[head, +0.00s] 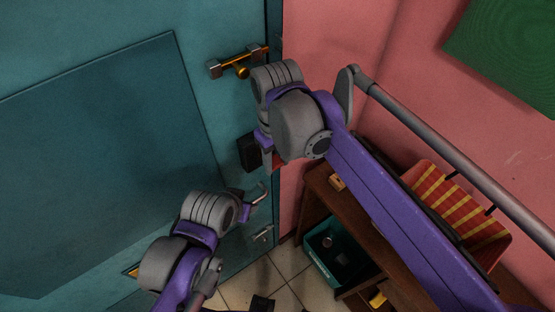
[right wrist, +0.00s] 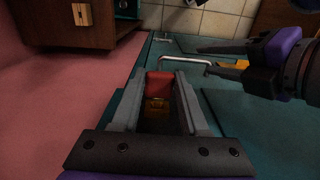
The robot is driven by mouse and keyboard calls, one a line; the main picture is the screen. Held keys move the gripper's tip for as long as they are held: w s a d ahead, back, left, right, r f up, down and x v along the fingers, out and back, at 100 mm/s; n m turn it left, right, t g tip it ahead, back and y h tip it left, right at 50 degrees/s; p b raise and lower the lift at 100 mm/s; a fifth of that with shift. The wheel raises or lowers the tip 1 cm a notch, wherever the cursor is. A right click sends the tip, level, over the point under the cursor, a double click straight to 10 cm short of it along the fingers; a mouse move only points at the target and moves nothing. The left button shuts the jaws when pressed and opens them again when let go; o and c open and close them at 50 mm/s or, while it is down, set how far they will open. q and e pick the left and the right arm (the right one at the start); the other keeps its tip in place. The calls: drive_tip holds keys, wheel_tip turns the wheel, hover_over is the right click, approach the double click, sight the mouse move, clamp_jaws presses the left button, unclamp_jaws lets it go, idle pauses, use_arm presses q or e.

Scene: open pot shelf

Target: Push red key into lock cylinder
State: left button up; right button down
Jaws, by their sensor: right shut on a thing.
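My right gripper (right wrist: 160,80) is shut on a red piece, which I take for the red key (right wrist: 159,82); it shows between the fingertips in the right wrist view. A small brass part (right wrist: 157,103) shows between the fingers; I cannot tell whether it belongs to the key or to the lock. In the head view the right gripper (head: 271,160) is by the teal door's right edge, with a bit of red beside it. The lock cylinder is not clearly seen. My left gripper (right wrist: 225,60) is beside a curved silver handle (right wrist: 185,61); its opening is unclear.
The teal door (head: 110,150) has a brass latch (head: 240,62) above the right gripper and a silver fitting (head: 262,235) below. A brown shelf (head: 340,200) with a teal bin (head: 322,262) stands right against the pink wall (head: 330,35). Tiled floor (head: 285,262) shows below.

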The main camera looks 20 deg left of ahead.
drive_tip(key=shift+w+a, duration=0.2)
drive_tip(key=shift+a, duration=0.05)
idle(0.3)
drive_tip(key=shift+c, duration=1.7)
unclamp_jaws()
drive_tip(key=o, duration=0.3)
drive_tip(key=shift+o, duration=0.2)
use_arm(q)
drive_tip(key=shift+r, duration=0.15)
use_arm(e)
drive_tip(key=shift+r, duration=0.1)
use_arm(q)
drive_tip(key=shift+w+r+p, duration=0.4)
drive_tip(key=shift+r+p, duration=0.15)
drive_tip(key=shift+r, duration=0.15)
drive_tip(key=shift+w+r+p, duration=0.35)
drive_tip(key=shift+r+p, duration=0.15)
drive_tip(key=shift+r, duration=0.2)
use_arm(e)
drive_tip(key=shift+r, duration=1.9)
